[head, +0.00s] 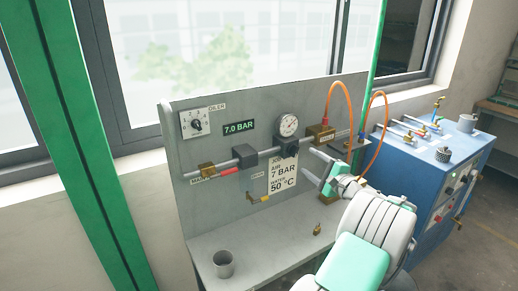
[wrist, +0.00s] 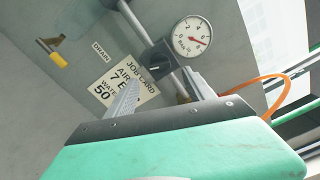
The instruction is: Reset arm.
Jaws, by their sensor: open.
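My gripper (head: 318,165) is raised in front of the grey panel, right of the job card. In the wrist view my gripper (wrist: 165,95) shows two grey fingers spread apart with nothing between them. Beyond the fingers are a round pressure gauge (wrist: 192,37) and the job card (wrist: 123,80). The gauge also shows in the head view (head: 288,125) on the pipe. My white and green arm reaches in from the lower right and hides part of the bench.
The grey bench (head: 240,250) holds a grey cup (head: 223,263) and a small brass fitting (head: 317,229). Orange hoses (head: 347,95) loop at the panel's right side. A blue cabinet (head: 420,165) with fittings stands right. A green post (head: 80,130) stands left.

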